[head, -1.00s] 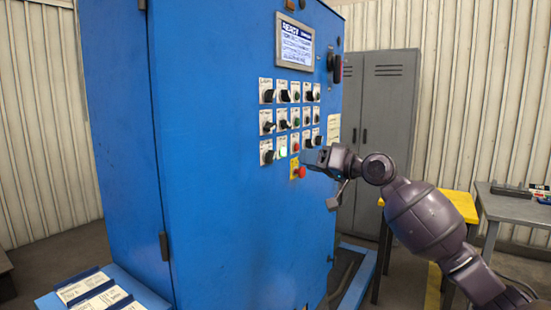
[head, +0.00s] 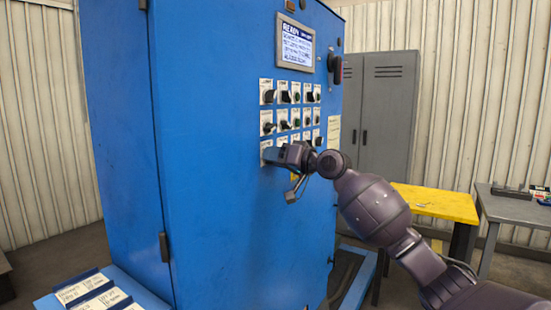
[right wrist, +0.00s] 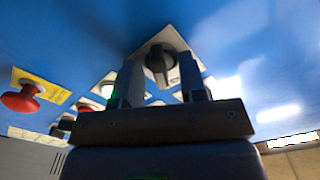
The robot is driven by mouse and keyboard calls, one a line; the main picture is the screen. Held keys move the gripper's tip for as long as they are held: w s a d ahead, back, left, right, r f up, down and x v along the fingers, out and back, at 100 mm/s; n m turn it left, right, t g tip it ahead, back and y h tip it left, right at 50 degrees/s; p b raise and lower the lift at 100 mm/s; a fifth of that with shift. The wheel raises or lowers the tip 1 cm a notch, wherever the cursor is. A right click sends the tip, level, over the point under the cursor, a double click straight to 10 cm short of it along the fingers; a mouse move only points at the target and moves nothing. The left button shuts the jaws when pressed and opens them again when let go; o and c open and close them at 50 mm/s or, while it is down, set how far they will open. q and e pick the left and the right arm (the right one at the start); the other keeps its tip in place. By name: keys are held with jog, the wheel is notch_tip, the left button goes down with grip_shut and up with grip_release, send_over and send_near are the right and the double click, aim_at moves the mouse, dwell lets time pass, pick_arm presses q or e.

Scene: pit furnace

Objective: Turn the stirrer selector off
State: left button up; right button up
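The blue control cabinet (head: 215,200) carries rows of small switches on white label plates. My right gripper (head: 271,155) is at the bottom-left switch of this panel and hides most of its plate. In the right wrist view a black selector knob (right wrist: 160,62) on a white plate sits just ahead of and between the two fingertips (right wrist: 162,85). The fingers are apart, with a gap on both sides of the knob. The labels are too small to read, so I cannot tell from the print which switch is the stirrer selector. My left gripper is not in view.
A red mushroom button (right wrist: 22,98) on a yellow plate is close by in the right wrist view. The lit display (head: 296,42) is above the switches. A yellow table (head: 430,203) and grey lockers (head: 385,120) stand to the right, beyond my arm.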

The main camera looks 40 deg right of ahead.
grip_shut()
jog(key=shift+n, duration=0.3)
jog(key=n+b, duration=0.4)
jog(key=n, duration=0.7)
jog(key=shift+a, duration=0.2)
jog(key=shift+n, duration=0.3)
jog(key=shift+s, duration=0.1)
dwell(0.4)
grip_release()
